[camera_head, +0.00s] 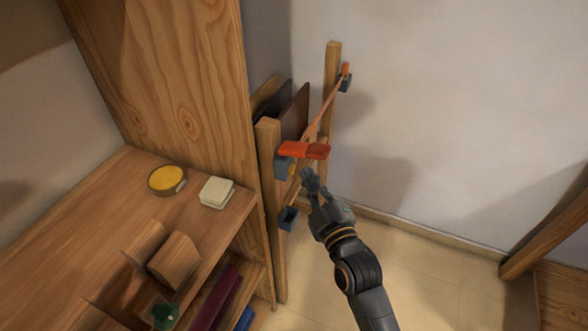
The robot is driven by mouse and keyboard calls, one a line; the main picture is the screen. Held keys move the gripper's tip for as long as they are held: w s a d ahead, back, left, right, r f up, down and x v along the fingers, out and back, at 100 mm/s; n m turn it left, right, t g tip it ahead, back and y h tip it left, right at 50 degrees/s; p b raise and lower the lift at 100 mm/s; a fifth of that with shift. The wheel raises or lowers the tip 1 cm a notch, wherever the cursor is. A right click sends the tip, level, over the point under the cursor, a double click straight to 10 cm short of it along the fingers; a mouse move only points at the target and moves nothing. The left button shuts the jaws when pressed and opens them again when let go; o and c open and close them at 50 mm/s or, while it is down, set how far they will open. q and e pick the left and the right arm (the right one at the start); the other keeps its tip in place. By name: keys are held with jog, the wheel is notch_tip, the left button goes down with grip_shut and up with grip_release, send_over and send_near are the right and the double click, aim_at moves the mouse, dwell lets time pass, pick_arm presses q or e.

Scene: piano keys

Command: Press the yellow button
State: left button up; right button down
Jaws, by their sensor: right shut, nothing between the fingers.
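A round yellow disc-shaped object (167,179) with a dark rim lies on the wooden shelf top at the left; it is the only yellow button-like thing in view. My right gripper (308,178) is shut and empty. It is far to the right of the yellow disc, in front of a wooden rack and just below a red-orange piece (304,150). I cannot tell whether its fingertips touch the rack. My left gripper is not in view.
A pale square block (216,192) sits right of the yellow disc. The wooden rack (270,170) has blue-grey brackets and an orange rod (325,112). A tall wooden panel (185,75) rises behind the shelf.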

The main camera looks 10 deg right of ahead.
jog(key=shift+a+r, duration=0.1)
jog(key=shift+a, duration=0.05)
jog(key=shift+w+a+p, duration=0.25)
jog(key=shift+p, duration=0.1)
jog(key=shift+w+a, duration=0.25)
jog(key=shift+a, duration=0.15)
dwell(0.7)
jog(key=shift+s+d, duration=0.1)
jog(key=shift+d, duration=0.05)
jog(key=shift+s+d+p, duration=0.45)
jog(key=shift+d+p, duration=0.15)
jog(key=shift+d, duration=0.1)
